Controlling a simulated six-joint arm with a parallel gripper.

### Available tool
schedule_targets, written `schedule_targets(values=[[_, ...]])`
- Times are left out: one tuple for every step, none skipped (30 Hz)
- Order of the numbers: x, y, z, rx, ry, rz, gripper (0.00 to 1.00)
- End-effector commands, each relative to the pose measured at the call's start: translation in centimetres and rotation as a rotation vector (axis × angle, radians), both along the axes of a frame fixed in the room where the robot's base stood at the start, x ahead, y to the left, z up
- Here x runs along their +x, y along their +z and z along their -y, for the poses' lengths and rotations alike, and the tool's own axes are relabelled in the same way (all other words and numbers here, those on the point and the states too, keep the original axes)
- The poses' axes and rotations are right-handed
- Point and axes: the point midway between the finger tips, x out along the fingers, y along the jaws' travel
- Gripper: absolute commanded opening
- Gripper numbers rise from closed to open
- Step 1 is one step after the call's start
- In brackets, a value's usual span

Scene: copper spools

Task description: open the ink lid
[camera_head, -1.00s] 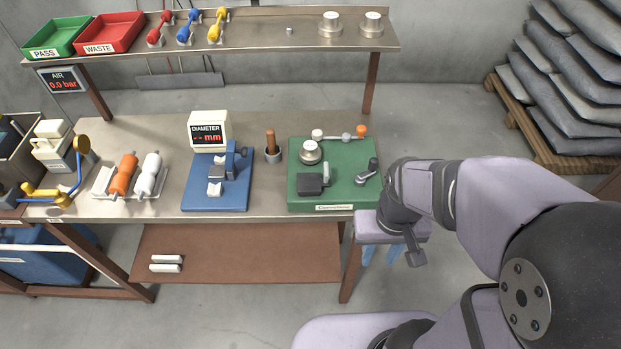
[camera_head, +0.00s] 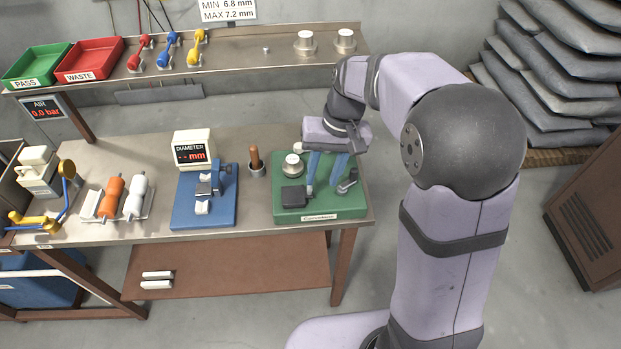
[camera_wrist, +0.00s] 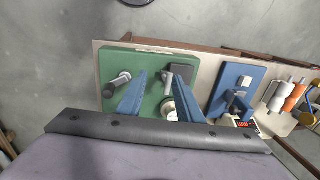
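The green board (camera_head: 356,201) lies at the right end of the bench. On it a flat dark square block (camera_head: 293,196), likely the lidded ink pad, sits at the front left and looks closed; it also shows in the wrist view (camera_wrist: 183,73). My gripper (camera_head: 321,187) points down over the board, its two blue fingers apart and empty. The fingertips are to the right of the dark block in the head view; whether they touch anything is unclear. In the wrist view my gripper (camera_wrist: 154,74) has the dark block close by its right finger.
A round metal piece (camera_head: 293,165) stands behind the dark block, and a dark-handled lever (camera_head: 347,182) to the right of my fingers. A wooden-handled tool in a cup (camera_head: 255,162) and the blue diameter gauge (camera_head: 205,212) stand further left. A shelf (camera_head: 235,60) runs behind.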

Motion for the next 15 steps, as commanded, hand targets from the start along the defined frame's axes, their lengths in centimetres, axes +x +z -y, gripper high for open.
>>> schedule_targets(values=[[0.8, 0.5, -0.5, 0.01, 0.003, 0.001, 0.33], [1.1, 0.7, -0.7, 0.015, 0.004, 0.0, 0.33], [1.4, 0.9, -0.9, 0.02, 0.005, -0.001, 0.33], [1.6, 1.0, -1.0, 0.022, 0.006, 0.0, 0.33], [1.8, 1.1, -1.1, 0.025, 0.007, 0.0, 0.33], [1.9, 1.1, -1.2, 0.027, 0.007, 0.0, 0.33], [2.0, 1.2, -1.2, 0.028, 0.007, 0.0, 0.33], [2.0, 1.2, -1.3, 0.028, 0.007, 0.0, 0.33], [2.0, 1.1, -1.3, 0.029, 0.007, 0.0, 0.33], [2.0, 1.1, -1.3, 0.029, 0.007, 0.0, 0.33], [2.0, 1.0, -1.3, 0.029, 0.007, 0.0, 0.33], [2.0, 0.9, -1.3, 0.029, 0.007, -0.001, 0.33], [1.9, 0.7, -1.3, 0.029, 0.007, -0.002, 0.33], [1.9, 0.5, -1.4, 0.029, 0.008, -0.003, 0.33], [1.9, 0.2, -1.5, 0.029, 0.008, -0.003, 0.33]])
